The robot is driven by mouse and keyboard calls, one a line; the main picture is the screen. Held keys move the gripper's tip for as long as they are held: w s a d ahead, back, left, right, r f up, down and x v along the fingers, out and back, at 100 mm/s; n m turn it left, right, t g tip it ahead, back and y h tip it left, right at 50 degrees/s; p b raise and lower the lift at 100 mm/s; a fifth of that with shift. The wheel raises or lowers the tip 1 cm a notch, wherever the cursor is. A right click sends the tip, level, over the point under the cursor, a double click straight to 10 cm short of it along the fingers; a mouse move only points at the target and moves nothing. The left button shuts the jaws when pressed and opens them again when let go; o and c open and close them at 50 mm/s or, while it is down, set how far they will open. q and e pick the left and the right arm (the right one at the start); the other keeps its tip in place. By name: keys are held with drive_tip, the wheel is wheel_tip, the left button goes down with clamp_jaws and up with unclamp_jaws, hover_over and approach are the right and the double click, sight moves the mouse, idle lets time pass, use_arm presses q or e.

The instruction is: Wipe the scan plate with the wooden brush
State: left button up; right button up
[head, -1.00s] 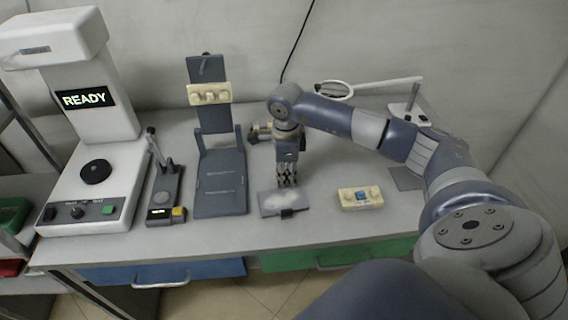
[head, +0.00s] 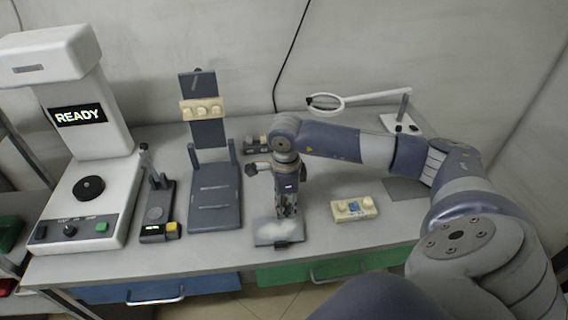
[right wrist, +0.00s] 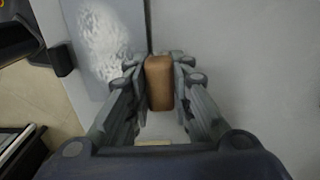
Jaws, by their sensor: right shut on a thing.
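The scan plate (head: 262,239) is a flat grey slab with a white dusty patch and a dark clip on its near edge. It lies near the front of the table; the right wrist view shows part of it (right wrist: 103,82) at upper left. My right gripper (head: 287,211) points down at the plate's far right part. In the right wrist view my right gripper (right wrist: 158,78) is shut on the brown wooden brush (right wrist: 159,82), beside the white patch. The brush's lower end is hidden, so contact with the plate cannot be told. My left gripper is not in view.
A cream block with a blue button (head: 354,209) lies right of the plate. A dark grey stand (head: 215,212) is left of it, then a small lever device (head: 158,200) and a white READY machine (head: 95,150). A magnifier lamp (head: 375,98) stands at back right.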

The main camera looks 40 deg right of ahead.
drive_tip(key=shift+s+a+f, duration=0.2)
drive_tip(key=shift+s+a, duration=0.15)
drive_tip(key=shift+s, duration=0.4)
drive_tip(key=shift+r, duration=0.1)
drive_tip(key=shift+w+r+p, duration=0.1)
drive_tip(key=shift+r+p, duration=1.55)
drive_tip(key=shift+r, duration=1.35)
drive_tip(key=shift+r, duration=0.1)
drive_tip(key=shift+r+p, duration=0.9)
drive_tip(key=shift+r, duration=0.5)
